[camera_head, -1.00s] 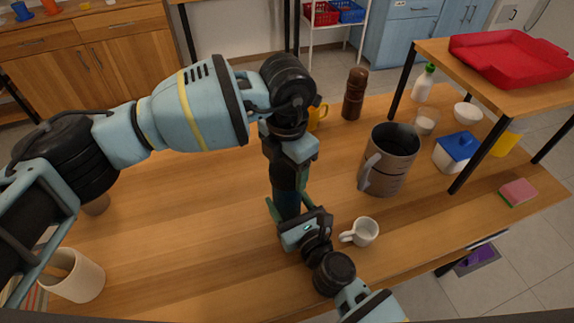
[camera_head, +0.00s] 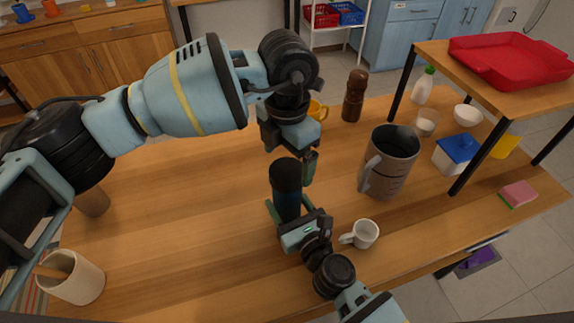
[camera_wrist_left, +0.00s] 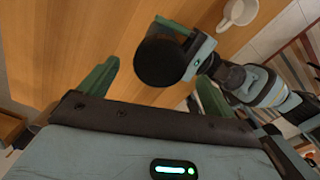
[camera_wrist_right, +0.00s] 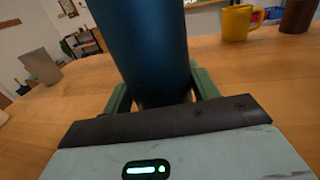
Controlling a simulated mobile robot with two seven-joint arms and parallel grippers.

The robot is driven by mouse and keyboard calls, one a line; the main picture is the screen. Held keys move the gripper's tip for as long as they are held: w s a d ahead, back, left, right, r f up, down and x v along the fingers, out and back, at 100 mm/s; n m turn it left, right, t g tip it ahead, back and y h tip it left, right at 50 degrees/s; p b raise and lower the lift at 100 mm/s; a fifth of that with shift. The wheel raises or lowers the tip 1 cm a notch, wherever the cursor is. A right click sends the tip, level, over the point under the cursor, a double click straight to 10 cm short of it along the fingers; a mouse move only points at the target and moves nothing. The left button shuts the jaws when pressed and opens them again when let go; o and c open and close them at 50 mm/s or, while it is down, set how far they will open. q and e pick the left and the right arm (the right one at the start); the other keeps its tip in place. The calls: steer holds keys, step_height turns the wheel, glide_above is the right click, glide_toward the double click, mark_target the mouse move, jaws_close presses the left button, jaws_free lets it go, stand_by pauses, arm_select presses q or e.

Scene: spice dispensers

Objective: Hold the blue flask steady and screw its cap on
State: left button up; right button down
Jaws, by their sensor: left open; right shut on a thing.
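The blue flask (camera_head: 289,208) stands upright on the wooden table. Its black cap (camera_head: 286,174) sits on top, and I cannot tell how tight it is. The cap's round top (camera_wrist_left: 163,62) also shows in the left wrist view, between the spread fingers and apart from them. My left gripper (camera_head: 303,162) is open and empty, just above the cap. My right gripper (camera_head: 290,216) is shut around the flask's body from the front. The right wrist view shows the blue body (camera_wrist_right: 155,45) between its green fingers; the cap is out of that frame.
A white mug (camera_head: 365,234) is close to the right of my right gripper. A large grey jug (camera_head: 391,160) stands farther right, with a brown pepper mill (camera_head: 354,95) and yellow mug (camera_head: 318,110) behind. The table left of the flask is mostly clear.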

mark_target(294, 214)
arm_select(q)
step_height(294, 214, up, 8)
steer(key=shift+r, duration=0.1)
stand_by(0.4)
arm_select(e)
steer(key=shift+c, duration=1.8)
jaws_free()
steer(key=v, duration=0.6)
steer(key=shift+s+d+f, duration=0.1)
steer(key=shift+s+d, duration=0.05)
steer(key=shift+s, duration=0.15)
arm_select(q)
steer(key=shift+f, duration=0.5)
arm_select(e)
steer(key=shift+s+d, duration=0.3)
steer(key=shift+s, duration=0.25)
